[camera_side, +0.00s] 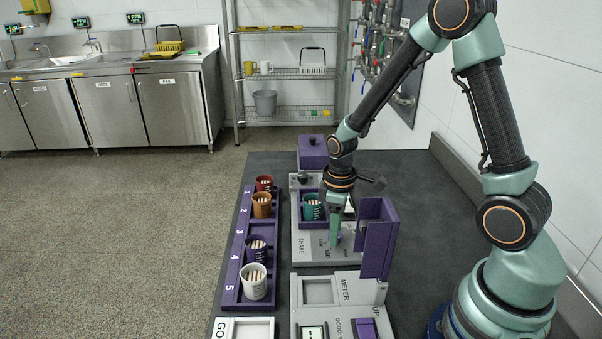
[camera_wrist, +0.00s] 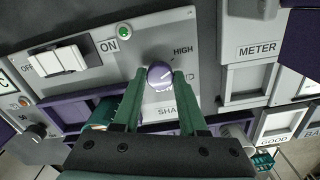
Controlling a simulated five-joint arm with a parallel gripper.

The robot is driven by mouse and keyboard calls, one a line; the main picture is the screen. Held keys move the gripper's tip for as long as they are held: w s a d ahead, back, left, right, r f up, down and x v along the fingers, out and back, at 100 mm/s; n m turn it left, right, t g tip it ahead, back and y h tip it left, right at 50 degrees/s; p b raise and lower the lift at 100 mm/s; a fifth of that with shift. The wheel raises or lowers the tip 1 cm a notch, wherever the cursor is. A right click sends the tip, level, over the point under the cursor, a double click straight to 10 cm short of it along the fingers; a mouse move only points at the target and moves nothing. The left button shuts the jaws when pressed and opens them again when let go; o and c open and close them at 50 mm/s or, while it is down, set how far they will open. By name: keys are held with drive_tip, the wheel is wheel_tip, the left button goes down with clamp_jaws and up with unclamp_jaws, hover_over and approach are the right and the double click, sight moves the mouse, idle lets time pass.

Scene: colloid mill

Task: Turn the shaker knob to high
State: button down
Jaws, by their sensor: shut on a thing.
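The shaker knob (camera_wrist: 159,75) is a small round purple knob with a white mark on its face, on the grey shaker panel (camera_wrist: 215,35). The mark appears to slant; its exact setting is hard to read. The label HIGH (camera_wrist: 183,50) is printed up and right of the knob. My gripper (camera_wrist: 160,80) has its two green fingers on either side of the knob, shut on it. In the side view my gripper (camera_side: 334,238) reaches down to the shaker panel (camera_side: 312,252), and the knob is hidden there by the fingers.
A teal cup with pale sticks (camera_side: 312,207) stands in the shaker's purple holder. A purple numbered rack (camera_side: 238,270) with several cups is at the left. An upright purple panel (camera_side: 378,240) stands close right of my gripper. A green lamp (camera_wrist: 124,30) and white switch (camera_wrist: 58,60) are on the panel.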

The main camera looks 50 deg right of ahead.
drive_tip(key=shift+n, duration=0.3)
drive_tip(key=shift+c, duration=2.2)
unclamp_jaws()
drive_tip(key=shift+r, duration=0.1)
wheel_tip(320, 180, up, 12)
drive_tip(key=s+a+r+m+t, duration=0.5)
drive_tip(key=s+r+m, duration=0.1)
drive_tip(key=r, duration=0.3)
drive_tip(key=shift+r+t, duration=0.3)
